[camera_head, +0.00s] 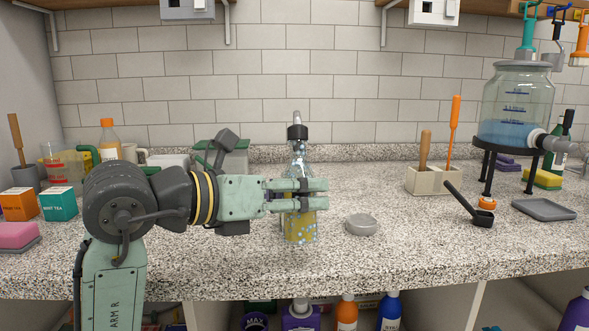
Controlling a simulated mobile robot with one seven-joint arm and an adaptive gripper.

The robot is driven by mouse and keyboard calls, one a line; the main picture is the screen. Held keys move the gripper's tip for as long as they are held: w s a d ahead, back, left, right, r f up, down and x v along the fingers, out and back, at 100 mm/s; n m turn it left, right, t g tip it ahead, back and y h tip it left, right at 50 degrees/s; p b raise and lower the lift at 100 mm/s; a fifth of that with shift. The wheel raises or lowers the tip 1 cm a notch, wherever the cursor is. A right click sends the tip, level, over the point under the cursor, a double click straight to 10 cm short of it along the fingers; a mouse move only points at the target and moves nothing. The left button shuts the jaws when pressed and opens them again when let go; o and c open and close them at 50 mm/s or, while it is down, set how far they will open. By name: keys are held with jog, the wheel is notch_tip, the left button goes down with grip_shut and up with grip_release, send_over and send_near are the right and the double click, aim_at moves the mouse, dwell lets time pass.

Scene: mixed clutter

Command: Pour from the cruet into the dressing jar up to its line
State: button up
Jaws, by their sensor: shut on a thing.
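The cruet (300,226) is a clear glass bottle with yellow liquid low inside, a black collar and a pale spout. It is upright near the middle of the counter. My gripper (312,194) reaches in from the left and is shut on the cruet's body, hiding part of it. I cannot tell whether the cruet's base touches the counter. I cannot surely pick out the dressing jar. A clear vessel with red markings (62,166) stands at the far left, partly hidden by other things.
A small round grey dish or lid (362,224) lies just right of the cruet. Further right are a utensil block (430,181), a black scoop (470,207), a grey tray (543,210) and a large dispenser of blue liquid (515,105). The speckled counter's front middle is clear.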

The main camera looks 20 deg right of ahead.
aim_at(300, 213)
jog(key=shift+a+f+n+g+p, duration=0.1)
jog(key=shift+f+n+g+p, duration=0.2)
jog(key=shift+f+n+p, duration=0.35)
jog(key=shift+r+y+p, duration=0.2)
jog(key=shift+y+p, duration=0.3)
jog(key=shift+p, duration=0.45)
jog(key=shift+f+n+g+p, duration=0.15)
jog(key=shift+n+g+p, duration=0.25)
jog(key=shift+p, duration=0.35)
jog(key=p, duration=0.1)
jog(key=s+n+g+y+p, duration=0.1)
jog(key=p, duration=0.1)
jog(key=s+f+n+g+p, duration=0.1)
jog(key=p, duration=0.1)
jog(key=shift+a, duration=0.25)
jog(key=shift+s+a+r+n+g+y+p, duration=0.1)
jog(key=shift+s+r+n+g+y+p, duration=0.3)
jog(key=shift+p, duration=1.15)
jog(key=shift+s+r+n+g+y+p, duration=0.1)
jog(key=shift+r+n+g+y+p, duration=0.2)
jog(key=shift+p, duration=0.8)
jog(key=shift+s+r+n+g+p, duration=0.1)
jog(key=shift+r+n+p, duration=0.3)
jog(key=shift+p, duration=0.65)
jog(key=shift+s+r+n+g+p, duration=0.1)
jog(key=shift+r+n+g+p, duration=0.3)
jog(key=shift+r+p, duration=0.65)
